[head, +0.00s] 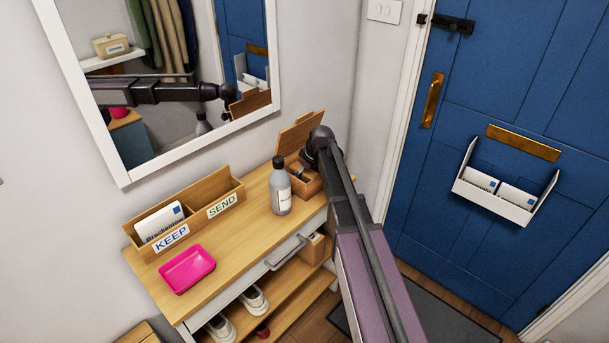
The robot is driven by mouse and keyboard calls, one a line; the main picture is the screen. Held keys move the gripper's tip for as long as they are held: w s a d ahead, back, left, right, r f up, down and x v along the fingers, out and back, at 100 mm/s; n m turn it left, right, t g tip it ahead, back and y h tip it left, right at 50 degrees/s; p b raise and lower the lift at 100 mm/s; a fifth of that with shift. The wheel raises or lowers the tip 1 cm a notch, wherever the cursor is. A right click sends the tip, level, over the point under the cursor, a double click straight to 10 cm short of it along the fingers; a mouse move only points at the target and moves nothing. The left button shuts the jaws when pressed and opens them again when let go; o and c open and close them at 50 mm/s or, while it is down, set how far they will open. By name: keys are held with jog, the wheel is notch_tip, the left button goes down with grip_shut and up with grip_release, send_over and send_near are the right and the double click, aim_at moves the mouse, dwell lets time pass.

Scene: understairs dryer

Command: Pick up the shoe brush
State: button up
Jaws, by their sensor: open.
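A wooden box (308,188) with its lid (298,133) raised stands at the right end of the wooden console top. A small dark and light item (299,173) shows inside it; it may be the shoe brush, but I cannot tell. No other brush is clearly visible. My gripper (308,163) is at the box opening, pointing down. It is open, though its fingertips are mostly hidden by my wrist and the box. I see nothing held in it.
A grey bottle (280,188) stands close left of the box. A pink tray (187,269) and a KEEP/SEND letter holder (222,187) are farther left. A mirror (128,166) hangs behind. Shoes (254,300) sit on the shelf below. The blue door (425,200) is at right.

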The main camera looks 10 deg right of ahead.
jog(key=shift+f, duration=0.25)
dwell(0.4)
jog(key=c, duration=1.2)
jog(key=shift+r, duration=0.15)
